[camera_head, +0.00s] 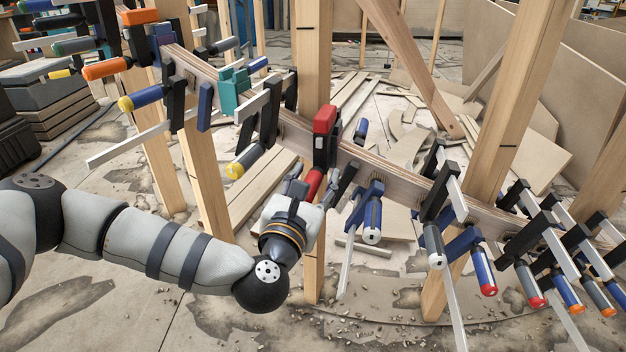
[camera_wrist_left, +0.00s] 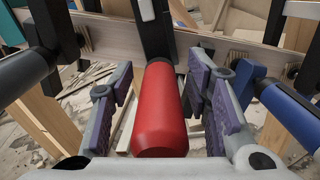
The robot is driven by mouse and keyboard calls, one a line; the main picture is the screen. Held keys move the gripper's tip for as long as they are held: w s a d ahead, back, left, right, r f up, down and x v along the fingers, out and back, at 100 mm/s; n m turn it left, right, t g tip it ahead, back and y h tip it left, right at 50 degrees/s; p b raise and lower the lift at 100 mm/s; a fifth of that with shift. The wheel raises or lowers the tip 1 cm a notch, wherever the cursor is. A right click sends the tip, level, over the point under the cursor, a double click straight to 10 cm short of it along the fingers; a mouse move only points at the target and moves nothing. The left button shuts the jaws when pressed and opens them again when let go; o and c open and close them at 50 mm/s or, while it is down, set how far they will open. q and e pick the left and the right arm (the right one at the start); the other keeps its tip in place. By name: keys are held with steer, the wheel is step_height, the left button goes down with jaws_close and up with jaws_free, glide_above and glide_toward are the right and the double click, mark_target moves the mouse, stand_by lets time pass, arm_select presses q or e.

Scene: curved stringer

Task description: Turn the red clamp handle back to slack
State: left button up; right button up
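The red clamp handle (camera_wrist_left: 160,110) fills the middle of the left wrist view, pointing toward the camera. In the head view the red handle (camera_head: 312,184) hangs below the red-topped clamp (camera_head: 325,120) on the curved wooden stringer. My left gripper (camera_head: 310,188) is at this handle. In the left wrist view its purple-padded fingers (camera_wrist_left: 160,95) stand apart on both sides of the handle, with gaps visible, so it is open around the handle and not gripping. My right gripper is in neither view.
Blue-handled clamps stand close on the right, one being the blue clamp (camera_head: 372,212). A yellow-tipped clamp handle (camera_head: 244,162) is close on the left. The stringer (camera_head: 400,179) runs across wooden posts (camera_head: 512,100). Boards and debris lie on the floor.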

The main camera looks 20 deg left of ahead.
arm_select(q)
steer(key=s, duration=1.2)
steer(key=shift+d, duration=0.3)
steer(key=s+p, duration=0.1)
steer(key=s, duration=0.4)
steer(key=shift+s+d, duration=0.15)
steer(key=shift+s, duration=0.1)
